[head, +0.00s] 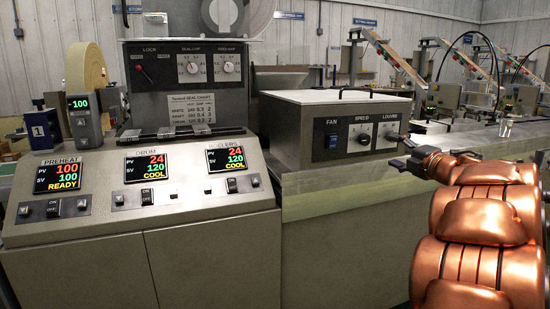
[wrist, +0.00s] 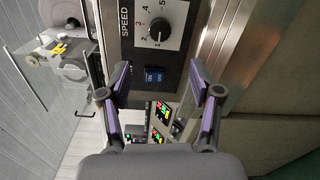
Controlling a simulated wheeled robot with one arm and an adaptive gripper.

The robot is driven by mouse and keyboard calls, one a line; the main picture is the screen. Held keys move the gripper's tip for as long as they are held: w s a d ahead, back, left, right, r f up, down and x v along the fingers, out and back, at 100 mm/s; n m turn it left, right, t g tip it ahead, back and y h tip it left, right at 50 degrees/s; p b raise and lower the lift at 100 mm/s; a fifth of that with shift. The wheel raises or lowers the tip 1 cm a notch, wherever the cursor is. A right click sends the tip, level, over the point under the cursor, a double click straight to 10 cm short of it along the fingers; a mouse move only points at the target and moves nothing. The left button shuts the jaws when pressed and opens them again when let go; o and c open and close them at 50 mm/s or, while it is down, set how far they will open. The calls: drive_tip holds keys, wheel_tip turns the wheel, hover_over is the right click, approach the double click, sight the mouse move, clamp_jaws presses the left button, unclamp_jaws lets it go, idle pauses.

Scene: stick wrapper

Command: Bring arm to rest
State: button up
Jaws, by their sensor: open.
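My copper-coloured arm (head: 480,220) reaches in from the right in the head view. My gripper (head: 408,165) is in front of the right part of the fan control box (head: 300,145), by the louvre end. In the wrist view my gripper (wrist: 160,92) has its two purple-lined fingers spread wide apart, with nothing between them. Beyond the fingers the blue fan switch (wrist: 155,76) and the speed knob (wrist: 159,29) show on the panel. Whether a fingertip touches the box cannot be told.
The control console (head: 140,190) with preheat, drum and rollers displays stands at the left. The preheat display (head: 60,174) reads ready; the other two read cool. A pale ledge (head: 330,180) runs below the fan box. Inclined feeders (head: 400,65) stand at the back right.

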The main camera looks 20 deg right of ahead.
drive_tip(key=s+a+f+m+g+h, duration=0.3)
drive_tip(key=s+a+f+m+g, duration=0.25)
drive_tip(key=a+f+m, duration=0.4)
drive_tip(key=s+a+f+m+g+h, duration=0.2)
drive_tip(key=s+a+f+m+g, duration=0.35)
drive_tip(key=a+f+m, duration=0.4)
drive_tip(key=s+a+f+g+y, duration=0.3)
drive_tip(key=s+a+f+g, duration=0.25)
drive_tip(key=s+a, duration=0.6)
drive_tip(key=s+a+f+g+y, duration=0.2)
drive_tip(key=s+a+f+g, duration=0.3)
drive_tip(key=s+a, duration=0.65)
wheel_tip(320, 180, up, 23)
drive_tip(key=s+d+t+p, duration=0.1)
drive_tip(key=s+t+p, duration=0.1)
drive_tip(key=p, duration=2)
drive_tip(key=shift+s+d+f+m, duration=0.2)
drive_tip(key=shift+d+m, duration=0.1)
drive_tip(key=shift+d, duration=0.1)
